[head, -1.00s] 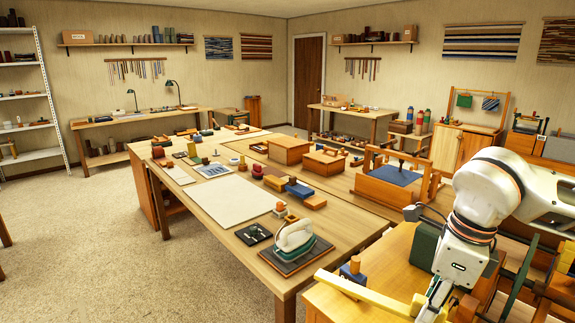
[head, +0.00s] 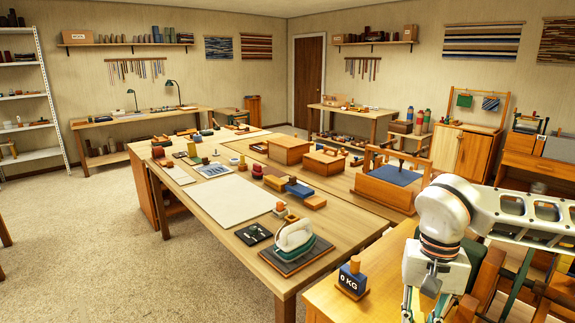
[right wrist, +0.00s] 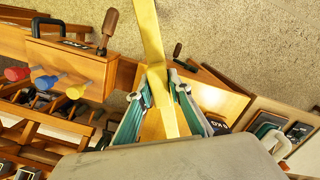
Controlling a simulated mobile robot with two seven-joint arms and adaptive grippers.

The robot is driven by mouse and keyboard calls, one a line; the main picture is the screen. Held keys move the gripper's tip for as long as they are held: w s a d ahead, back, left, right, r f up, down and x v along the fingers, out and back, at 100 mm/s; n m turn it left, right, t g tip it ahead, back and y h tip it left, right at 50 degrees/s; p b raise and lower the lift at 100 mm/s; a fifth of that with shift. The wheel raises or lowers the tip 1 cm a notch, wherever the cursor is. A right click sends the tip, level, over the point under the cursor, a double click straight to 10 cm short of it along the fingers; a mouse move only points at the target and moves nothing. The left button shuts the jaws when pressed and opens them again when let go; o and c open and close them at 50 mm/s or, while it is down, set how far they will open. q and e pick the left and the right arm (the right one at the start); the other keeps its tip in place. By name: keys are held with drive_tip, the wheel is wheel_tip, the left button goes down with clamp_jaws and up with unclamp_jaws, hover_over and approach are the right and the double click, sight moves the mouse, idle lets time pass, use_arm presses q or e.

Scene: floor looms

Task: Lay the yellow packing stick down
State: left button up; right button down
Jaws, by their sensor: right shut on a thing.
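The yellow packing stick (right wrist: 150,40) is a long flat bar in the right wrist view, running from the top edge down between my fingers. My right gripper (right wrist: 161,102) is shut on it, with teal fingers on either side. The stick is above a wooden top (right wrist: 222,100), but I cannot tell whether it touches anything. My left gripper is out of view.
A dark blue "0 KG" weight (head: 352,281) with a wooden knob stands on the wooden top (head: 385,262), left of my right gripper. Loom timbers (head: 490,280) crowd its right side. The long worktable (head: 285,225) holds a flat iron (head: 295,237).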

drive_tip(key=n, duration=0.1)
drive_tip(key=f+n, duration=0.1)
drive_tip(key=n, duration=0.1)
use_arm(q)
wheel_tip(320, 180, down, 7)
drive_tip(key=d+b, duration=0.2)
drive_tip(key=b, duration=0.7)
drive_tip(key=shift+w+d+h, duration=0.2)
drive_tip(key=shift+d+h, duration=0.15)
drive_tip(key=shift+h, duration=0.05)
use_arm(e)
wheel_tip(320, 180, down, 11)
drive_tip(key=n, duration=0.1)
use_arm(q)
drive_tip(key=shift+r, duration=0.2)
